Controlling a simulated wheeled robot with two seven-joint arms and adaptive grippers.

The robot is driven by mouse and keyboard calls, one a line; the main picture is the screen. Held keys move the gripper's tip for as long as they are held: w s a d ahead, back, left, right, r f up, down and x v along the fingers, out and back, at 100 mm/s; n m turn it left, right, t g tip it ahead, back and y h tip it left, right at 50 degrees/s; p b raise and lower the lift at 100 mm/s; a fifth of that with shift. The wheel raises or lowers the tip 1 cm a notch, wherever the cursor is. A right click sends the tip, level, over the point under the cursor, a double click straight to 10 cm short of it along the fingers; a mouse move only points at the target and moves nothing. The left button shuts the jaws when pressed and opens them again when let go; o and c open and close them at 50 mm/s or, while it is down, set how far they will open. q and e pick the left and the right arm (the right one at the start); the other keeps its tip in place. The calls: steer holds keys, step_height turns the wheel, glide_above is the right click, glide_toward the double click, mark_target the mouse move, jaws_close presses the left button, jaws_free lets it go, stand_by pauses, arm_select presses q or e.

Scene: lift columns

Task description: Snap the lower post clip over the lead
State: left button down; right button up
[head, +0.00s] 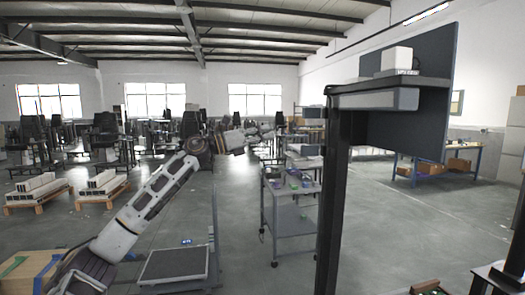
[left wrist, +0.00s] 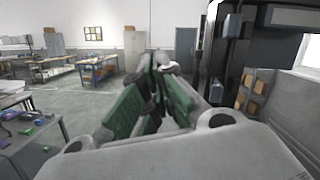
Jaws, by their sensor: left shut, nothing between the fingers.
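The dark upright post (head: 335,200) of the lift column stands right of centre in the head view, with a shelf on top. It also shows at upper right in the left wrist view (left wrist: 208,60). I cannot make out the lower post clip or the lead for certain in either view. My left gripper (head: 266,136) is at the end of the arm reaching up from lower left, to the left of the post and apart from it. In the left wrist view its green-padded fingers (left wrist: 155,68) meet at the tips with nothing between them. My right gripper is not seen.
A grey trolley (head: 292,218) with small parts stands left of the post. A low platform scale (head: 175,264) is on the floor beside my left arm. A white box (head: 397,58) sits on the shelf before a dark panel (head: 425,95). Open floor lies right of the post.

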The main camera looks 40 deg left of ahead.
mark_target(310, 150)
arm_select(q)
steer(key=f+m+g, duration=0.1)
steer(key=s+d+f+m+g, duration=0.1)
steer(key=f+m, duration=0.1)
steer(key=s+d+f+m+g, duration=0.1)
steer(key=shift+d+f+m, duration=0.25)
steer(key=shift+m, duration=0.05)
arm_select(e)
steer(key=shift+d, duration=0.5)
arm_select(q)
steer(key=shift+d, duration=0.1)
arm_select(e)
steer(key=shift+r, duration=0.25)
arm_select(q)
steer(key=s+d+p+x, duration=0.1)
steer(key=p+x, duration=0.7)
steer(key=x, duration=0.1)
steer(key=shift+d, duration=0.25)
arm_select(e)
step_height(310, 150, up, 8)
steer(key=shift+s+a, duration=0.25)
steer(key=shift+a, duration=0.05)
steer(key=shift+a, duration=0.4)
